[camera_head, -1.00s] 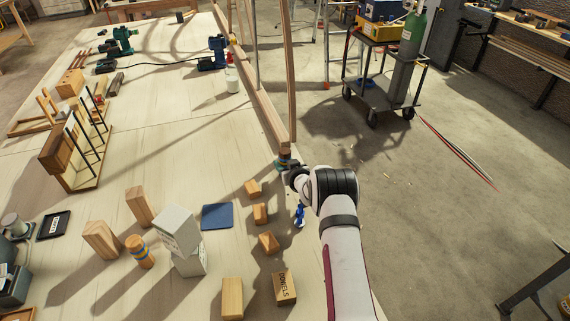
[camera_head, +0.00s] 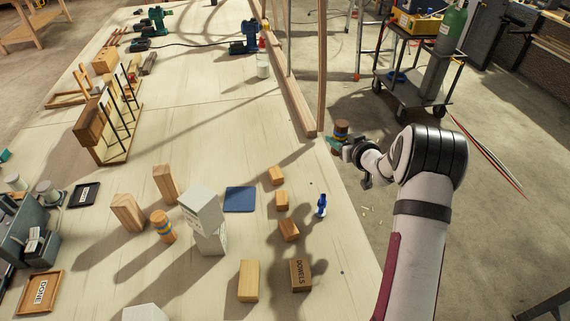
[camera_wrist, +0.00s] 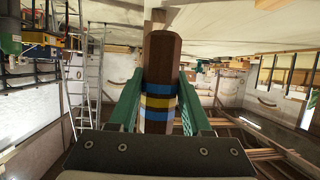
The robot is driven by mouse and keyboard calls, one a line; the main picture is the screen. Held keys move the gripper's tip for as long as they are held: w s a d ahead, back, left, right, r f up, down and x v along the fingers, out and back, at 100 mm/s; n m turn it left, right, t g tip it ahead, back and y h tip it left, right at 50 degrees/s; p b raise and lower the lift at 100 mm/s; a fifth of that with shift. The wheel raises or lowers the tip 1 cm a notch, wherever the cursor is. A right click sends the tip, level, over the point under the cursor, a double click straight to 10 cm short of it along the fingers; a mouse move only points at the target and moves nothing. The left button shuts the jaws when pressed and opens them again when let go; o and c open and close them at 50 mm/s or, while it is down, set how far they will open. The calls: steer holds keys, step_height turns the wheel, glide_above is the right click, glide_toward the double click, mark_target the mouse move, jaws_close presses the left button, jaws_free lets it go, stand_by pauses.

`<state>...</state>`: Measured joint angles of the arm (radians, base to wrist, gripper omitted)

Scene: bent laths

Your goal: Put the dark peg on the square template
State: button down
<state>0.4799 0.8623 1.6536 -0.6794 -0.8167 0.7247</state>
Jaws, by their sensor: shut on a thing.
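The dark peg (camera_head: 341,128) is dark brown with coloured bands. My gripper (camera_head: 337,142) is shut on it and holds it up near the table's right edge, apart from the tabletop. In the wrist view the peg (camera_wrist: 162,60) stands between the green fingers of my gripper (camera_wrist: 160,108), with blue and yellow bands at finger level. A flat blue square (camera_head: 240,199), which looks like the square template, lies bare on the table, left of and nearer than my gripper.
A stacked pale block pair (camera_head: 203,212) stands just left of the blue square. A light banded peg (camera_head: 161,225) stands further left. Tall timber (camera_head: 321,70) rises behind my gripper.

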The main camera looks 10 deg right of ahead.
steer(key=s+a+n+g+y, duration=0.25)
steer(key=a+n+y, duration=0.35)
steer(key=a, duration=1.3)
glide_above(239, 190)
step_height(239, 190, down, 10)
steer(key=shift+s+r, duration=0.1)
steer(key=shift+f, duration=0.35)
steer(key=shift+c, duration=1.8)
jaws_free()
steer(key=shift+f, duration=0.1)
